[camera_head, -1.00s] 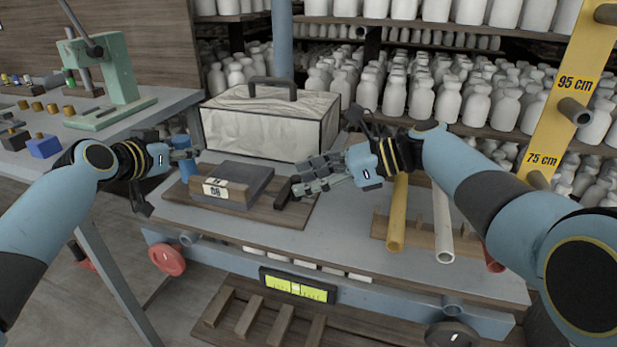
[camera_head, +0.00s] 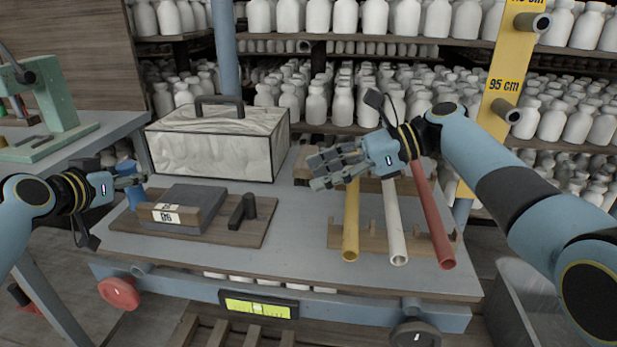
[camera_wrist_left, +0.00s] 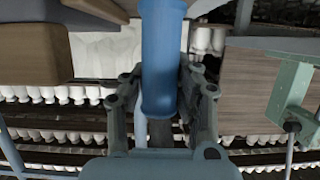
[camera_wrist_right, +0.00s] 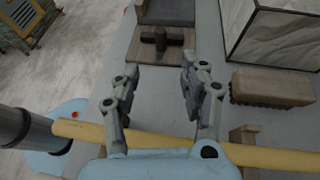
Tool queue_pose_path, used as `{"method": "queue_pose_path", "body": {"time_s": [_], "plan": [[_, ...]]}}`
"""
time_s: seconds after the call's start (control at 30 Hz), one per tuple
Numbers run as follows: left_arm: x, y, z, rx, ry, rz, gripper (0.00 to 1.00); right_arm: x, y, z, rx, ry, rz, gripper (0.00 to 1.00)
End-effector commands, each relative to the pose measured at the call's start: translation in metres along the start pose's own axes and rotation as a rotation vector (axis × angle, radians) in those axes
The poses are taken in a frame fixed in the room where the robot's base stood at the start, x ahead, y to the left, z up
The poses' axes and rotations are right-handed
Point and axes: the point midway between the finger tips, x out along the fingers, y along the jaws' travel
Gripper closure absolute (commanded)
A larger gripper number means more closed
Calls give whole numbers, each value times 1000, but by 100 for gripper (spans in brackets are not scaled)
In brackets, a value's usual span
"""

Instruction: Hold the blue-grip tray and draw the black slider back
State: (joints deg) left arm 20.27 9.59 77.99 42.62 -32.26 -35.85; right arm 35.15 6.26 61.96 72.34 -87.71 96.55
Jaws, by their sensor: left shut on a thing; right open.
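The tray is a wooden board (camera_head: 250,236) on the grey bench, with a dark grey block (camera_head: 190,203) labelled D6 on it. Its blue grip (camera_head: 134,194) is an upright blue cylinder at the left end; it also shows in the left wrist view (camera_wrist_left: 163,60). My left gripper (camera_head: 135,181) is shut around this grip. The black slider (camera_head: 243,209), with an upright knob, lies on the board just right of the block; it shows as a dark T in the right wrist view (camera_wrist_right: 163,42). My right gripper (camera_head: 322,168) is open and empty, apart from the slider, to its right and higher.
A marbled case (camera_head: 215,150) with a dark handle stands behind the tray. Yellow (camera_head: 351,220), white (camera_head: 393,220) and red (camera_head: 432,215) tubes rest on a wooden rack to the right. A wooden brush-like block (camera_wrist_right: 272,87) lies near the case. The bench between tray and rack is clear.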

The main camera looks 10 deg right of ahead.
Motion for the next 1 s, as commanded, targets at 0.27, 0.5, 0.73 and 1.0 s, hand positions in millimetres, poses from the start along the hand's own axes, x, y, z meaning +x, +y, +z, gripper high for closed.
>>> {"method": "queue_pose_path", "body": {"time_s": [0.27, 0.5, 0.73, 1.0], "plan": [[0, 2, 6, -8, -11, 5, 100, 0, 0, 0, 1, 0, 0, 56], [0, 2, 4, -5, -7, 4, 47, 0, 0, 0, 0, 0, 0, 56], [0, 1, 2, -2, -3, 2, 44, 0, 0, 0, 0, 0, 0, 56], [-23, 0, 2, 3, -3, 0, 44, 0, 0, 0, 0, 0, 0, 56]]}}
